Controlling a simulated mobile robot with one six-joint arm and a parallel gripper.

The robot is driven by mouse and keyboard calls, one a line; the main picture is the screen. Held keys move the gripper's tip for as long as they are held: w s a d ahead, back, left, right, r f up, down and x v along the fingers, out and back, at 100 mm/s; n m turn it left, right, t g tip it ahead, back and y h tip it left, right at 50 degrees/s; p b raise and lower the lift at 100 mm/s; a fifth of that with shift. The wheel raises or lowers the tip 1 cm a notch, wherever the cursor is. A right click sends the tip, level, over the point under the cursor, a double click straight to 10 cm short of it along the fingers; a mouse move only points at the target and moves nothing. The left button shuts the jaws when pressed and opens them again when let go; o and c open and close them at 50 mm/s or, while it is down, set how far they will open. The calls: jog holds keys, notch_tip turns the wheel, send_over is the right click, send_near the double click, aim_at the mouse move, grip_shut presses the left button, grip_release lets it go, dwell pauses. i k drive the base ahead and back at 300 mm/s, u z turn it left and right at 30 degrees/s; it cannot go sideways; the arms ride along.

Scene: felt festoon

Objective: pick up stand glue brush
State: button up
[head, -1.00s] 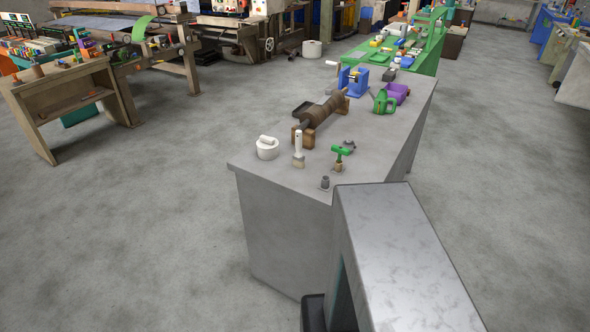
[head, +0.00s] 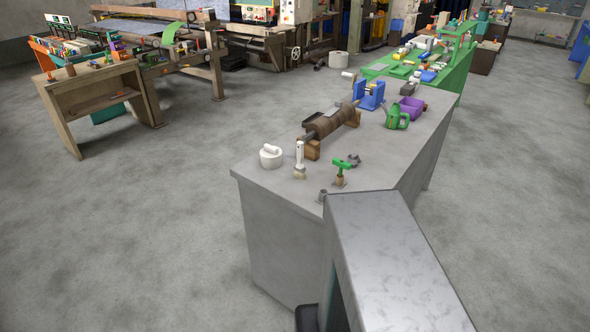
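A brush that looks like the glue brush (head: 299,160) stands upright near the near left end of a grey worktable (head: 265,195). It has a white handle pointing up and a pale beige bristle end at the bottom. A white round pot (head: 271,157) stands just left of it, apart from it. My gripper is not in view. A large grey link of my own arm fills the lower middle and hides part of the table's near corner.
Behind the brush lies a brown roller on wooden blocks (head: 332,130). A green-topped tool (head: 343,170) and a small grey piece (head: 322,196) stand to the right. Farther back are a green watering can (head: 397,117), a purple bin (head: 411,108) and a blue holder (head: 369,95). Floor left of the table is clear.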

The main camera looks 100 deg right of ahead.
aim_at(300, 172)
jog(key=u, duration=0.2)
jog(key=k, duration=1.15)
jog(key=z, duration=0.55)
